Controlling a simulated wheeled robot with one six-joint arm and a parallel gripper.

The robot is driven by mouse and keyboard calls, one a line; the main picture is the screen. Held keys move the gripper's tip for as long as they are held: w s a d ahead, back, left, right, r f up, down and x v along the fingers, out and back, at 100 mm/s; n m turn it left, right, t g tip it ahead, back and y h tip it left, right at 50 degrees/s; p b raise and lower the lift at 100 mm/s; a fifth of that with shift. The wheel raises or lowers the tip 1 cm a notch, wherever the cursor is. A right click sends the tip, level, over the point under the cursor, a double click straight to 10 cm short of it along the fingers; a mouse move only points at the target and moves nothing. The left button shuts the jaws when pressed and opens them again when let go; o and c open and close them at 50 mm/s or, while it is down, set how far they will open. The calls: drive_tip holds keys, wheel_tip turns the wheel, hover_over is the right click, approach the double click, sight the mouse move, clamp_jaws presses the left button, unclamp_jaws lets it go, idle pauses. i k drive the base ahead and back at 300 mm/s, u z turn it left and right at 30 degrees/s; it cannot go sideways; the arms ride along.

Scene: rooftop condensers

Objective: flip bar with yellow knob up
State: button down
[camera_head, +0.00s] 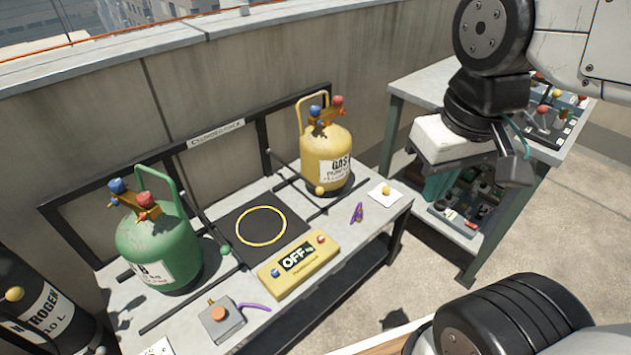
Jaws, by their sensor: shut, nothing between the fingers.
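The yellow knob (319,190) is a small ball low in front of the yellow gas cylinder (326,150). The dark thin bar (290,170) that seems to carry it slants from the black back frame down toward the bench front, so it looks lowered. Its hinge is hard to make out. A similar dark bar with a green knob (225,250) lies beside the green cylinder (158,245). My gripper (516,172) is at the upper right, well apart from the yellow knob, in front of the side table. Its dark fingers look shut and empty.
A yellow OFF scale display (299,264), a black pad with a yellow ring (225,222) and a grey box with an orange button (219,320) occupy the bench. A purple clip (357,213) and a card with a yellow ball (385,190) lie at right. A nitrogen cylinder (45,318) stands left.

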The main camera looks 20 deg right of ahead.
sight(319, 191)
drive_tip(key=k, duration=1.3)
drive_tip(key=u, duration=0.6)
drive_tip(key=i, duration=1.65)
drive_tip(key=z, duration=0.5)
